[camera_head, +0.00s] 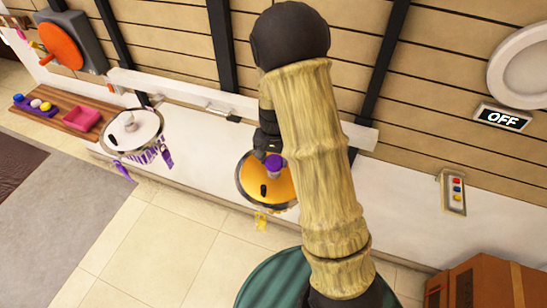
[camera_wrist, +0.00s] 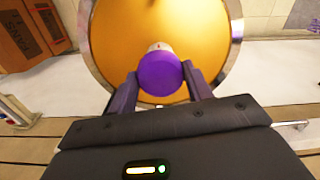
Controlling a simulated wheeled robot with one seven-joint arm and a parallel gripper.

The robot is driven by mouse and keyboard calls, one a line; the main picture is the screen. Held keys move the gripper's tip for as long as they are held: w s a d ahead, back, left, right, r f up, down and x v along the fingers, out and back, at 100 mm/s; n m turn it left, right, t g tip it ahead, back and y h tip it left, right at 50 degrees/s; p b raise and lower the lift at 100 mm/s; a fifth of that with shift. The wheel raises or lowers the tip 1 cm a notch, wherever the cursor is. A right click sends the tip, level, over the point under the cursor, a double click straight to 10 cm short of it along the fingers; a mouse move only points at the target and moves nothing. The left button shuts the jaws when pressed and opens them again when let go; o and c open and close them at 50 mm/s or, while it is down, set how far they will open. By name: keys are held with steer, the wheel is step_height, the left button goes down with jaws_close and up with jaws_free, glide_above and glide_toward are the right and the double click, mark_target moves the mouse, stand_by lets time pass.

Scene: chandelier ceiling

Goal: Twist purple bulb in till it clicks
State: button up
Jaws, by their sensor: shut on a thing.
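The purple bulb (camera_head: 274,163) is at the orange round fixture (camera_head: 283,190) in the head view. In the wrist view the purple bulb (camera_wrist: 160,73) sits between the two fingers of my gripper (camera_wrist: 160,82), which is shut on it. The bulb's far end points at a small pale fitting (camera_wrist: 160,47) on the orange fixture (camera_wrist: 120,30). I cannot tell how deep the bulb sits in it. In the head view my arm hides part of the fixture's right side, and my gripper (camera_head: 266,150) shows only in part.
A white fixture with purple hangings (camera_head: 135,130) is to the left. A wooden shelf holds a tray with colored bulbs (camera_head: 38,103) and a pink bin (camera_head: 80,119). An "OFF" sign (camera_head: 502,117) and a button panel (camera_head: 453,193) are on the right. A cardboard box (camera_head: 470,285) stands lower right.

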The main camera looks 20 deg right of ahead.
steer(key=o, duration=1.6)
steer(key=shift+r+p, duration=3)
steer(key=shift+r, duration=0.8)
steer(key=shift+s+f+b, duration=0.25)
steer(key=shift+s+b, duration=0.15)
steer(key=shift+b, duration=0.5)
steer(key=s+f+n+t+b, duration=0.1)
steer(key=s+b, duration=0.3)
steer(key=s+n+b, duration=0.2)
steer(key=s+b, duration=0.2)
steer(key=s, duration=0.1)
steer(key=s+f+n+t+b, duration=0.1)
steer(key=s+n+b, duration=0.1)
steer(key=s+b, duration=0.2)
steer(key=shift+s+f+t, duration=0.25)
steer(key=shift+f+t, duration=0.05)
steer(key=shift+f, duration=0.05)
